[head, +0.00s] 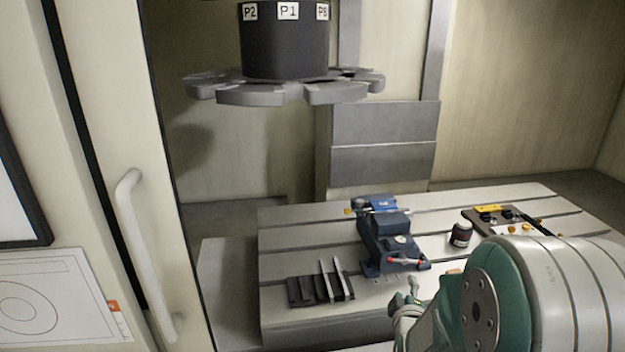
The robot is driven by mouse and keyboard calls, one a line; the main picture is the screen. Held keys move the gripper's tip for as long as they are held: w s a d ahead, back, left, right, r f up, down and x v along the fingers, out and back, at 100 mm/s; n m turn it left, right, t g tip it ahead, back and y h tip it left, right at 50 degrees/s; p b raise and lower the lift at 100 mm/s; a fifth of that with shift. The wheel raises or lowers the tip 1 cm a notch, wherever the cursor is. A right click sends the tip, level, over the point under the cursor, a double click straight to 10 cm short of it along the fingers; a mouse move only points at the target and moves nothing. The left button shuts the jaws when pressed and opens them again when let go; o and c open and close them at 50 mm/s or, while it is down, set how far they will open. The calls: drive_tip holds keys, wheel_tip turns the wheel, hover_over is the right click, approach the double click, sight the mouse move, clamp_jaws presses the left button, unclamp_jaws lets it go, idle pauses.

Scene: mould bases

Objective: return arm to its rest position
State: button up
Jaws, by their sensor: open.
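My arm fills the lower right of the head view, with a large white and green link close to the camera. My gripper (408,298) shows only in part as small grey-green pieces beyond the green joint, over the front edge of the machine table. It is open, and I see nothing held in it. It is apart, in the picture, from the blue vise (385,235) behind it. Much of the gripper and wrist is hidden by my own arm.
The slotted machine table (300,240) holds a black rack with upright plates (320,287), a dark jar (461,235) and a fixture with yellow parts (505,219). A grey tool carousel (285,90) hangs above. A door with a handle (143,255) stands left.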

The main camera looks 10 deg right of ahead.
drive_tip(key=s+a+r+m+g+y, duration=0.1)
drive_tip(key=s+a+r+m+g, duration=0.2)
drive_tip(key=s, duration=0.4)
drive_tip(key=s+a+r+m+g+y, duration=0.2)
drive_tip(key=s+a+r+m+g, duration=0.1)
drive_tip(key=s, duration=0.5)
drive_tip(key=s+a+r+m+g+y, duration=0.1)
drive_tip(key=s+a+r+m+g, duration=0.2)
drive_tip(key=s+a, duration=0.3)
drive_tip(key=shift+s+a+r+y, duration=0.2)
drive_tip(key=shift+s+r+y, duration=0.2)
drive_tip(key=shift+s+r, duration=0.5)
drive_tip(key=shift+s+f, duration=0.1)
drive_tip(key=shift+f, duration=0.05)
